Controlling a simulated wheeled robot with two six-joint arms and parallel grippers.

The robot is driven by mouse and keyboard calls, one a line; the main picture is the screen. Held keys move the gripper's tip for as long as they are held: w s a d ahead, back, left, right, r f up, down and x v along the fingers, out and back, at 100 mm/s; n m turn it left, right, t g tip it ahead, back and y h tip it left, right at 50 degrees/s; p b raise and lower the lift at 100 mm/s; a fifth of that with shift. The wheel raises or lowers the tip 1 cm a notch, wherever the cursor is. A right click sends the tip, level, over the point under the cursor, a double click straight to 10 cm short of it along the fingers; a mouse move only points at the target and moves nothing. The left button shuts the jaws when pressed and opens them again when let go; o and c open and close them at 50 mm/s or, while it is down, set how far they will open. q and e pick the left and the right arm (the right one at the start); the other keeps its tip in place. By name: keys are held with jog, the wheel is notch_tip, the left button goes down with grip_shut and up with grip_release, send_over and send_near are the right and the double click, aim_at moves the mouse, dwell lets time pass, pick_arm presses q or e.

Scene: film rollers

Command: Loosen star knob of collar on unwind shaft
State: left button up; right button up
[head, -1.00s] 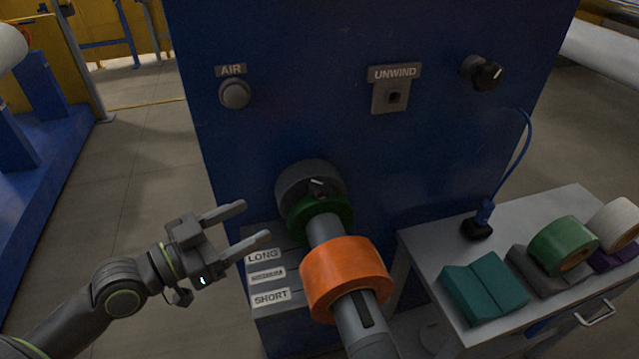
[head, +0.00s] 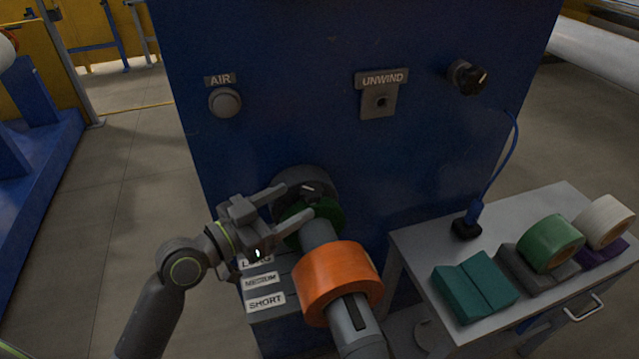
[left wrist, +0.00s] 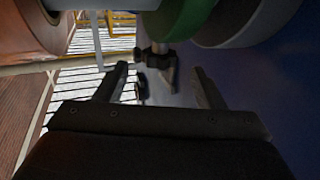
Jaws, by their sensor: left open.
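The unwind shaft (head: 318,231) sticks out of the blue cabinet and carries a green collar (head: 327,213) in front of a dark grey disc. The collar also shows at the top of the left wrist view (left wrist: 183,18). There a dark knob (left wrist: 154,56) projects just below the collar and lies between the two fingers in the picture. My left gripper (head: 298,201) is open at the left side of the collar, its fingers pointing right across it. I cannot tell whether they touch the knob. My right gripper is not in view.
An orange roll (head: 338,279) sits on the shaft, nearer than the collar. Labelled steps (head: 262,281) stand below left. At right, a grey table (head: 420,243) holds a teal block, a green roll and a white roll. Floor at left is free.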

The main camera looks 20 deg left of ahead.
aim_at(318, 185)
pick_arm(q)
jog(key=p+x, duration=0.1)
jog(key=x, duration=0.6)
jog(key=shift+w+d+p, duration=0.2)
jog(key=shift+w+p, duration=0.05)
jog(key=shift+p, duration=0.1)
jog(key=shift+c, duration=0.4)
jog(key=c, duration=0.9)
jog(key=shift+a+r+n+t+y+p, duration=0.1)
jog(key=shift+n+t+y+p, duration=0.5)
jog(key=shift+y, duration=0.4)
jog(key=shift+a+n+t+y+p, duration=0.1)
jog(key=shift+n+t+y+p, duration=0.4)
jog(key=shift+n+y, duration=0.4)
jog(key=shift+w+a+n+t+y+p, duration=0.1)
jog(key=shift+n+t+y+p, duration=0.2)
jog(key=shift+n+y+p, duration=0.75)
jog(key=shift+m+y+b, duration=0.25)
jog(key=shift+y+b, duration=0.1)
jog(key=shift+b, duration=0.15)
jog(key=o, duration=1)
